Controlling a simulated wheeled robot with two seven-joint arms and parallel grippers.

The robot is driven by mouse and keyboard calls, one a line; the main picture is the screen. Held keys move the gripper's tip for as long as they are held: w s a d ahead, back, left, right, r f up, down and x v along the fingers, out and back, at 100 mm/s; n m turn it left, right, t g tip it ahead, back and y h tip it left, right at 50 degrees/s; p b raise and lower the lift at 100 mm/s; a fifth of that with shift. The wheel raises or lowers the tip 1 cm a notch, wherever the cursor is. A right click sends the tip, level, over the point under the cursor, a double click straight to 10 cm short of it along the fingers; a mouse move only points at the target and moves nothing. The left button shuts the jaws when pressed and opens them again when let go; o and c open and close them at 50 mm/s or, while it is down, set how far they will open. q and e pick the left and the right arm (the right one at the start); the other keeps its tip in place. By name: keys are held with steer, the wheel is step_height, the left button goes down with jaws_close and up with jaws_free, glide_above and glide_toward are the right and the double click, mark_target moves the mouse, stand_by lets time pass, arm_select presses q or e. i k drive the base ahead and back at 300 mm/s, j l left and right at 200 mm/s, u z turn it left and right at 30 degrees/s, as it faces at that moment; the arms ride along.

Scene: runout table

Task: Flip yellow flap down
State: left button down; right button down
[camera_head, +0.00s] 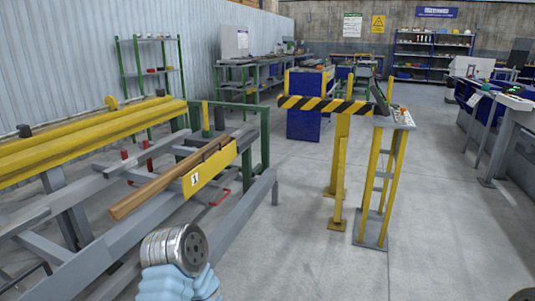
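The yellow flap (210,171) is a flat plate with a small white label marked 1. It stands upright, face toward me, along the near side of the grey runout table (95,245), left of the picture's middle. A long brown wooden beam (165,182) lies on the table just behind it, running away to the back right. At the bottom, a round metal part with a blue covering shows, seemingly part of my own arm; it is apart from the flap in the picture. No gripper fingers show on either side.
A yellow rail (90,133) runs behind the table. A stand with a control panel (396,119) and a black-and-yellow striped barrier (325,105) stands to the right. Green-framed posts (265,140) rise at the table's far end.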

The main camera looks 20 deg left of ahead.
mark_target(192, 182)
steer(key=i+l+u, duration=0.2)
steer(key=i+u, duration=0.2)
steer(key=i, duration=0.35)
steer(key=i+l+u, duration=0.45)
steer(key=i, duration=0.3)
steer(key=i+l+u, duration=0.4)
steer(key=i+l, duration=0.2)
steer(key=i, duration=0.05)
